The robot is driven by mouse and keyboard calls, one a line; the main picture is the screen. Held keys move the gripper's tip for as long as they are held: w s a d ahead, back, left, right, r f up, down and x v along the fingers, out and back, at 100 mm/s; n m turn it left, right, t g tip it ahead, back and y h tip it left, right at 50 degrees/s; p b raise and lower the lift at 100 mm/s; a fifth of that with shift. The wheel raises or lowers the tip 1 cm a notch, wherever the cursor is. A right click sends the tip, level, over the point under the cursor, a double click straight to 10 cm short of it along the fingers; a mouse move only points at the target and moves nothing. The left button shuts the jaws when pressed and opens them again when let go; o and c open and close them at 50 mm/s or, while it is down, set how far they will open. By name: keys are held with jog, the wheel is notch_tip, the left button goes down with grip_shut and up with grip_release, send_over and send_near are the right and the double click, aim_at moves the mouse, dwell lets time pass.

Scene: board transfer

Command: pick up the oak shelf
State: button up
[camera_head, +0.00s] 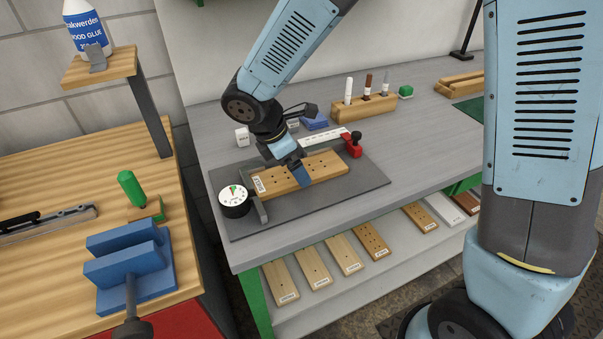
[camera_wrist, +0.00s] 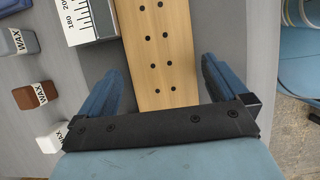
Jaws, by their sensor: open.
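A light-brown wooden board (camera_head: 326,166) with rows of dark holes and a white label at its left end lies on a dark grey mat on the workbench. I take it for the oak shelf; its label is too small to read. My gripper (camera_head: 299,176) is over the board's middle with its fingers pointing down. In the wrist view the board (camera_wrist: 164,45) runs between the blue fingers of my gripper (camera_wrist: 160,88). The fingers are open, one on each side, with a gap showing beside the board. I cannot tell how far below the board's top they reach.
Wax blocks (camera_wrist: 36,96) sit nearby. Several labelled boards (camera_head: 343,254) lie on the lower shelf. The bench's front right is clear.

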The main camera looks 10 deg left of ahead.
jog(key=shift+x, duration=0.8)
jog(key=c, duration=1.1)
jog(key=shift+r, duration=0.35)
notch_tip(320, 180, up, 3)
jog(key=shift+s+r, duration=0.2)
jog(key=shift+r, duration=0.05)
jog(key=s+d+r, duration=0.1)
jog(key=s+r, duration=0.3)
jog(key=r, duration=0.1)
jog(key=shift+s+d+r, duration=0.2)
jog(key=shift+s+d, duration=0.1)
jog(key=shift+d, duration=0.1)
jog(key=s+d+r, duration=0.3)
jog(key=s, duration=0.5)
jog(key=shift+r, duration=0.25)
jog(key=shift+a, duration=0.1)
